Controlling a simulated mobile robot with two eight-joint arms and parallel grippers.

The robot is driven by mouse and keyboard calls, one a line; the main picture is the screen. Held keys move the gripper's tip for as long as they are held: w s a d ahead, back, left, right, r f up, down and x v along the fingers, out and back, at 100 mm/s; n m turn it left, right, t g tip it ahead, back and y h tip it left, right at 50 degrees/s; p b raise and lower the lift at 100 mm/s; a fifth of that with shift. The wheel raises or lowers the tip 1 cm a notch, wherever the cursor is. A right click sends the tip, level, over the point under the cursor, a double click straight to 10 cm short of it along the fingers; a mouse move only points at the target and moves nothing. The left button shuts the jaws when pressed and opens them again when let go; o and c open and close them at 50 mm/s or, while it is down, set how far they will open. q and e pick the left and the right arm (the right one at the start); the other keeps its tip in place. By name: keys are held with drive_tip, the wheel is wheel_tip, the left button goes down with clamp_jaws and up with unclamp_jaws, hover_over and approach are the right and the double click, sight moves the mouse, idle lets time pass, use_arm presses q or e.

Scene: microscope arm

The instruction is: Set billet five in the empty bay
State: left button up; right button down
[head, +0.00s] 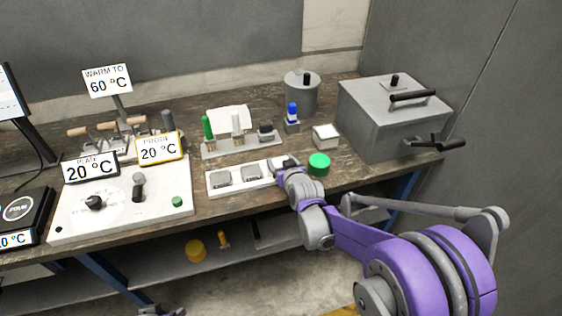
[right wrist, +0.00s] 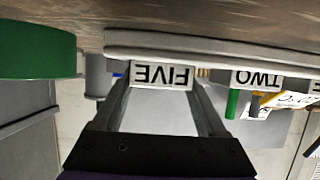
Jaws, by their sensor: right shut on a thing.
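The white tray (head: 237,188) lies near the front edge of the bench, with two grey billets in its left and middle bays. My right gripper (head: 284,163) is at the tray's right end and hides that part in the head view. In the right wrist view, which is upside down, my right gripper (right wrist: 162,90) is shut on billet five (right wrist: 162,75), its label between the fingers. The billet is right beside the tray (right wrist: 210,45); whether it is seated cannot be told. Billet two (right wrist: 257,79) is beside it. A grey part at the bottom edge may be my left gripper (head: 161,310), jaws unclear.
A green round object (head: 319,164) stands just right of my right gripper, also large in the wrist view (right wrist: 35,50). A small white box (head: 326,137), a rack (head: 240,146) and a grey lidded box (head: 393,115) stand behind. A control panel (head: 120,205) is at left.

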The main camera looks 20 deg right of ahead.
drive_tip(key=shift+f, duration=0.2)
unclamp_jaws()
drive_tip(key=shift+r, duration=0.2)
drive_tip(key=shift+s+r+p, duration=0.4)
drive_tip(key=shift+r, duration=0.3)
drive_tip(key=v, duration=0.9)
drive_tip(key=shift+s, duration=0.15)
drive_tip(key=s+f+g, duration=0.3)
drive_tip(key=s+g, duration=0.1)
drive_tip(key=s, duration=0.9)
drive_tip(key=s+f+g, duration=0.3)
drive_tip(key=s+g, duration=0.1)
drive_tip(key=s, duration=0.9)
drive_tip(key=shift+s+f, duration=0.25)
drive_tip(key=shift+d, duration=0.1)
